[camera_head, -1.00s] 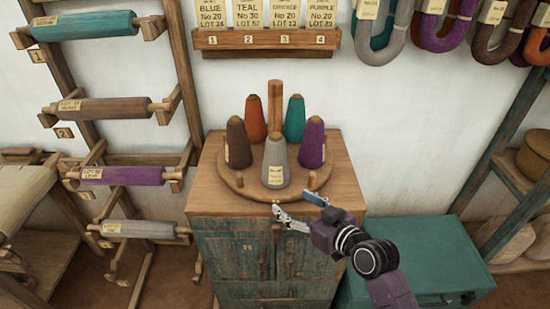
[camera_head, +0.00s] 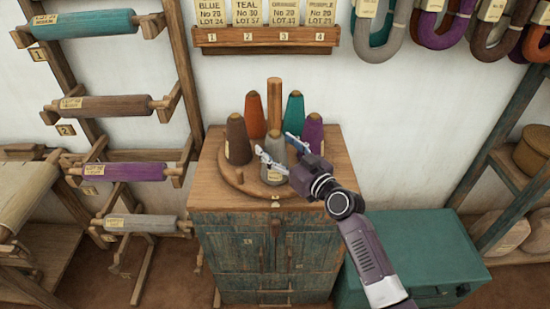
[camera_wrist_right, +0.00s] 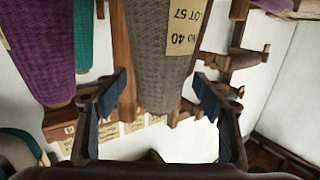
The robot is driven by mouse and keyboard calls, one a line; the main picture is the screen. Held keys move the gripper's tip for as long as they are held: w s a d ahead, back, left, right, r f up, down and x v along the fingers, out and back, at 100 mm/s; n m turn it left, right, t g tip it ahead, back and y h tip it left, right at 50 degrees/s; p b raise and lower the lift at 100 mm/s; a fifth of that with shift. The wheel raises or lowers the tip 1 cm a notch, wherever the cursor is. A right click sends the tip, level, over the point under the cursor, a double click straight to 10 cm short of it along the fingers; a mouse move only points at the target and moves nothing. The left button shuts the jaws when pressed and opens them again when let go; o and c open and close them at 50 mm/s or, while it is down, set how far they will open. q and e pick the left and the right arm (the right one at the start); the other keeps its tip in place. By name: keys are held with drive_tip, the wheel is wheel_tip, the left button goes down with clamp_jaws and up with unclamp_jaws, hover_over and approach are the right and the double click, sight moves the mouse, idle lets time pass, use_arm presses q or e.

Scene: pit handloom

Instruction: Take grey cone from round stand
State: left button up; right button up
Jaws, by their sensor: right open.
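The grey cone (camera_head: 272,172) stands upright at the front of the round wooden stand (camera_head: 236,183). My right gripper (camera_head: 273,143) is open at the cone's upper part, one finger to each side. In the right wrist view, the grey cone (camera_wrist_right: 160,45), with a paper label, lies between the two open fingers of the gripper (camera_wrist_right: 160,85). Gaps show on both sides, so it is not gripped. In the head view, the gripper hides part of the cone. My left gripper is not in view.
Brown (camera_head: 237,140), orange (camera_head: 255,117), teal (camera_head: 294,112) and purple (camera_head: 313,132) cones share the stand around a central wooden post (camera_head: 274,92). The purple cone is close to my right gripper. A wooden cabinet (camera_head: 325,170) carries the stand; a teal chest (camera_head: 425,245) is at right.

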drive_tip(key=shift+w+a+f, duration=0.1)
drive_tip(key=shift+w+a, duration=0.2)
drive_tip(key=shift+w, duration=0.2)
drive_tip(key=shift+c, duration=0.5)
drive_tip(key=c, duration=1.5)
clamp_jaws()
